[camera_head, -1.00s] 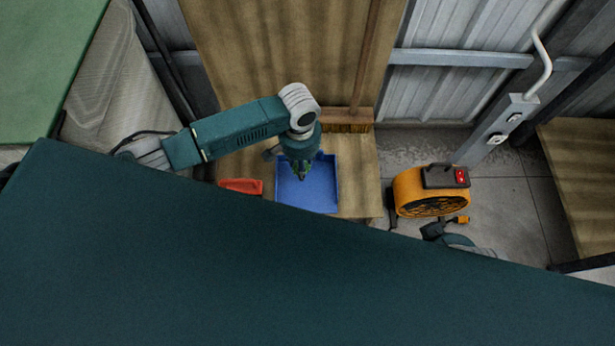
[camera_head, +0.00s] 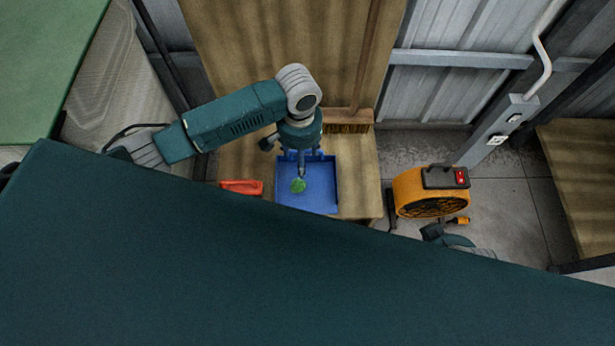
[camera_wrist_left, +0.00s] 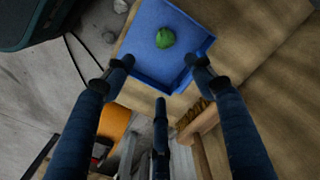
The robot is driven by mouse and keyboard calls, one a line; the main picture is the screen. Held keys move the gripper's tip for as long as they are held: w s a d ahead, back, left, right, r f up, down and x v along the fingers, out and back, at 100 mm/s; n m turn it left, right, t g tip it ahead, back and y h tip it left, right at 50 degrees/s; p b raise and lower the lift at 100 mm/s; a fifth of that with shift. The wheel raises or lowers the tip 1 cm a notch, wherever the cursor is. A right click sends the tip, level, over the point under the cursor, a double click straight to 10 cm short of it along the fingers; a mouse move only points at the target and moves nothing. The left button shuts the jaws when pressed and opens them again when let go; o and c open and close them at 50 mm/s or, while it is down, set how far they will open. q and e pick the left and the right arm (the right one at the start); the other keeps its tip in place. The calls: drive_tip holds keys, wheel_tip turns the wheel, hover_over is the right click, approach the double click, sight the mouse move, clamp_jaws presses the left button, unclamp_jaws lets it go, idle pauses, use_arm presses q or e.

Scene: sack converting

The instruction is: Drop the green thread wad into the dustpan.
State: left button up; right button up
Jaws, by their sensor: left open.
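The green thread wad (camera_head: 298,185) lies inside the blue dustpan (camera_head: 322,196), left of the pan's middle in the head view. In the left wrist view the wad (camera_wrist_left: 165,38) rests on the floor of the dustpan (camera_wrist_left: 150,68). My left gripper (camera_head: 302,170) is over the dustpan, just above and behind the wad. In the wrist view its fingers (camera_wrist_left: 160,75) are spread wide with nothing between them, apart from the wad. Part of my right arm's end (camera_head: 440,232) shows beside the orange fan; its jaws are not clear.
The dustpan sits on a wooden bench (camera_head: 358,180). A red-orange object (camera_head: 241,187) lies left of it, and a broom (camera_head: 347,127) stands behind. An orange fan (camera_head: 432,192) is on the floor to the right. A wooden table (camera_head: 580,180) stands far right.

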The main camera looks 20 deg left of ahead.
use_arm(q)
wheel_tip(320, 180, up, 7)
drive_tip(key=shift+f, duration=0.15)
idle(0.4)
